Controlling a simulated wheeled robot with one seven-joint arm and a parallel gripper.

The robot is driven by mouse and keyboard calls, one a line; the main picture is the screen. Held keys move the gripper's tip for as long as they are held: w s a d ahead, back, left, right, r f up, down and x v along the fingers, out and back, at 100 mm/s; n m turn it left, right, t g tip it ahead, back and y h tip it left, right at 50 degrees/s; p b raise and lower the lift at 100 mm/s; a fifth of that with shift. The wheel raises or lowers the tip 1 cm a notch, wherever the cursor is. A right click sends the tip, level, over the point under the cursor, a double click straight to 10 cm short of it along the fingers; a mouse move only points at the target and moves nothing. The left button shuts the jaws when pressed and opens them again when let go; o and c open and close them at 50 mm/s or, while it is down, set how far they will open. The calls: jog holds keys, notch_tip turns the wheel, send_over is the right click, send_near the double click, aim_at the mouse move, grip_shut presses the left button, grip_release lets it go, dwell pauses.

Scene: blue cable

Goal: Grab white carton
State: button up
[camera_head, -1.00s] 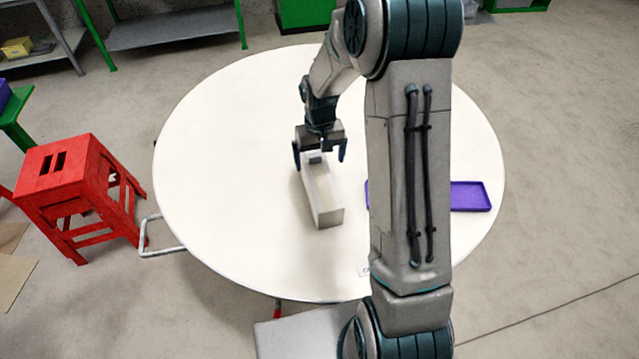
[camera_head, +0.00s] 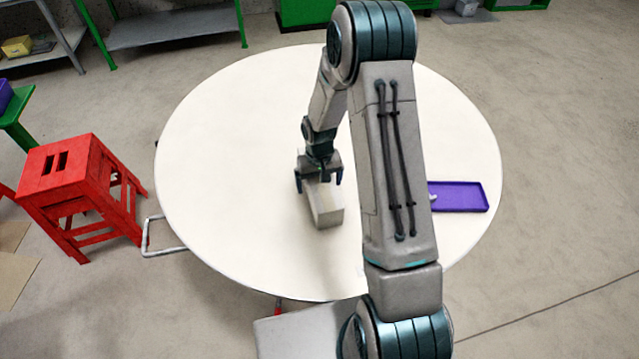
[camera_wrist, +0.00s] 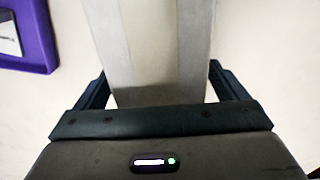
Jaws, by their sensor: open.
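The white carton (camera_head: 326,206) is a long box lying on the round white table, left of my arm's big link in the head view. My gripper (camera_head: 320,185) is open above the carton, with a finger on each side of it. In the wrist view, the carton (camera_wrist: 160,45) runs up the picture between the two spread fingers of my gripper (camera_wrist: 160,90). A gap shows between each finger and the carton's sides. The carton's far end is partly hidden by my gripper in the head view.
The round white table (camera_head: 230,130) is mostly clear. A purple tray (camera_head: 460,197) lies on its right side with a small light item in it; it also shows in the wrist view (camera_wrist: 38,58). A red stool (camera_head: 75,180) stands on the floor at left.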

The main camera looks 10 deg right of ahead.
jog(key=c, duration=1.6)
jog(key=shift+r, duration=0.1)
jog(key=shift+c, duration=0.8)
jog(key=shift+w+r, duration=0.1)
jog(key=shift+r, duration=0.05)
